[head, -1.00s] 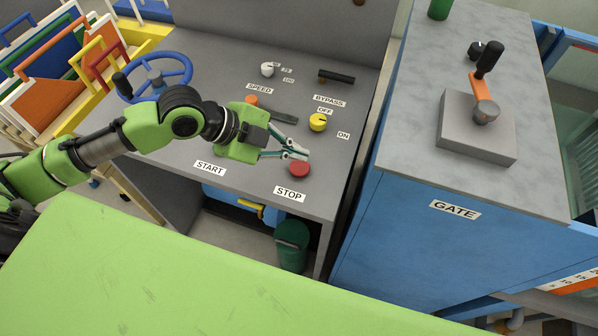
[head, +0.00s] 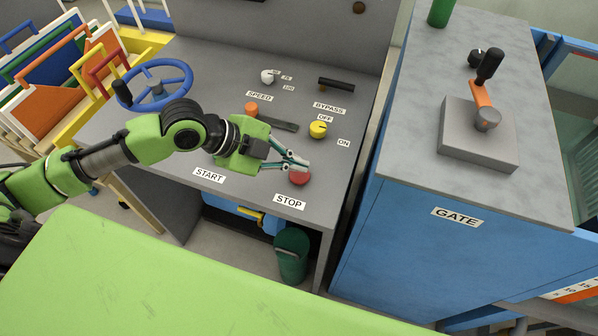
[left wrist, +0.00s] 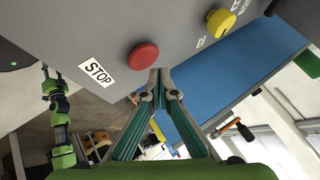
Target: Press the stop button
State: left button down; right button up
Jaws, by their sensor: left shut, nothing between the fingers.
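The red stop button (head: 299,179) is a round cap on the grey desk top, just behind the STOP label (head: 289,201). It also shows in the left wrist view (left wrist: 143,56), beside its label (left wrist: 97,72). My left gripper (head: 304,165) is shut and empty. Its fingertips are right at the far side of the button in the head view and cover part of its top edge. In the left wrist view the closed tips (left wrist: 160,76) appear just below and right of the button. I cannot tell whether they touch it.
The blue gate cabinet (head: 380,240) stands to the right. A green bin (head: 291,255) is below the desk.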

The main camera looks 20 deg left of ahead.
aim_at(296, 175)
dwell(0.5)
pick_arm(q)
jog(key=shift+f, duration=0.45)
jog(key=shift+f, duration=0.55)
dwell(0.6)
jog(key=shift+r+p, duration=0.85)
jog(key=shift+r, duration=0.2)
notch_tip(296, 175, up, 6)
jog(key=p, duration=0.5)
jog(key=shift+p, duration=0.3)
